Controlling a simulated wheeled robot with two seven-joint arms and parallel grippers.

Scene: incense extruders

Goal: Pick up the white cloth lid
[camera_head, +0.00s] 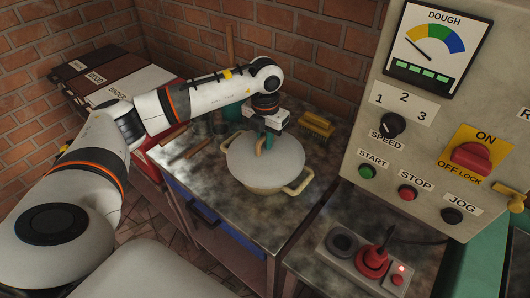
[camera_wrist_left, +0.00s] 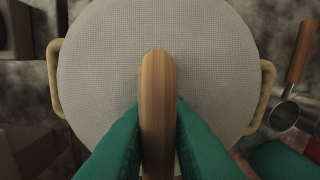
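The white cloth lid (camera_head: 282,165) lies on a cream two-handled pot (camera_head: 262,188) on the metal table. In the left wrist view the lid (camera_wrist_left: 100,60) is a pale woven disc with an upright-running wooden handle (camera_wrist_left: 158,80) across its middle. My left gripper (camera_head: 265,146) comes down on the lid from above. Its teal fingers (camera_wrist_left: 158,112) lie close against both sides of the wooden handle and look shut on it. The lid looks level and seated on the pot. My right gripper is not in view.
A yellow brush (camera_head: 317,125) and a white box stand behind the pot. A control panel (camera_head: 440,130) rises at the right, with a pedestal (camera_head: 345,262) bearing a red joystick below it. Metal cups (camera_wrist_left: 285,113) lie near the pot. The table front is clear.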

